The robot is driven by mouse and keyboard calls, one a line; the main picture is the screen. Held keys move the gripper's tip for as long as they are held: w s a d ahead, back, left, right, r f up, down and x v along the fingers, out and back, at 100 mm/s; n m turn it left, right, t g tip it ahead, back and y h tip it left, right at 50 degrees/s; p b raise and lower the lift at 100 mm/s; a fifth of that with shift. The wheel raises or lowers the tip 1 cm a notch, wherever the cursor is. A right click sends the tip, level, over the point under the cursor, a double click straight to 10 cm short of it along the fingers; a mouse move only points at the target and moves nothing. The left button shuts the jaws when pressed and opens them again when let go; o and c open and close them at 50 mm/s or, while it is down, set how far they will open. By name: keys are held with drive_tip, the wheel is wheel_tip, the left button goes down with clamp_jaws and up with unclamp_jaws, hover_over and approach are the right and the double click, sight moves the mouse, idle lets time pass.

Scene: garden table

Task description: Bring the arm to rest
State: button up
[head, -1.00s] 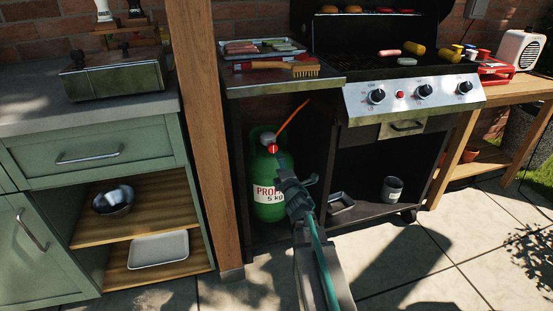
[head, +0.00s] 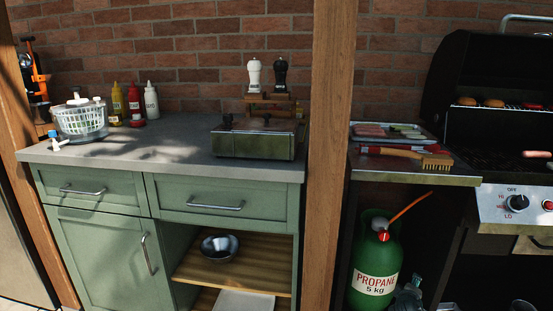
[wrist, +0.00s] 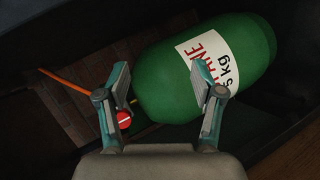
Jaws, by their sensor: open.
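My gripper (head: 408,296) shows only in part at the bottom edge of the head view, just right of the propane tank. In the wrist view my gripper (wrist: 163,82) has its two fingers spread wide with nothing held between them. The green propane tank (head: 370,262) stands upright in the cabinet under the grill's side shelf. It fills much of the wrist view (wrist: 165,85) beyond the fingers. Its red valve knob (head: 383,236) shows near the left finger in the wrist view (wrist: 124,119). An orange hose (head: 410,207) rises from the valve.
A wooden post (head: 331,150) stands left of the tank. The side shelf (head: 415,174) with a tray and brush is above it. The grill (head: 505,203) is at right. A green cabinet (head: 100,240) with a grey counter and bottles is at left.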

drive_tip(key=s+a+f+m+g+y, duration=0.1)
drive_tip(key=s+a+f+m+g, duration=0.35)
drive_tip(key=s+f, duration=0.4)
drive_tip(key=s+a+f+m+g+y, duration=0.2)
drive_tip(key=s+a+f+m+g, duration=0.1)
drive_tip(key=s+f+g, duration=0.45)
drive_tip(key=s+a+f+m+g+y, duration=0.1)
drive_tip(key=s+a+f+g, duration=0.1)
drive_tip(key=s+a, duration=0.4)
drive_tip(key=s+a+f+m+g+y, duration=0.1)
drive_tip(key=s+a+f+g+y, duration=0.2)
drive_tip(key=s, duration=0.4)
drive_tip(key=s+a+r+n+g, duration=0.1)
drive_tip(key=s+a+g, duration=0.5)
drive_tip(key=s+a, duration=0.7)
drive_tip(key=s+r+t+p, duration=0.2)
drive_tip(key=r+p, duration=0.6)
drive_tip(key=p, duration=0.8)
drive_tip(key=s+r+t+p, duration=0.3)
drive_tip(key=r+p, duration=0.5)
drive_tip(key=p, duration=0.9)
drive_tip(key=shift+p, duration=0.3)
drive_tip(key=shift+d, duration=0.1)
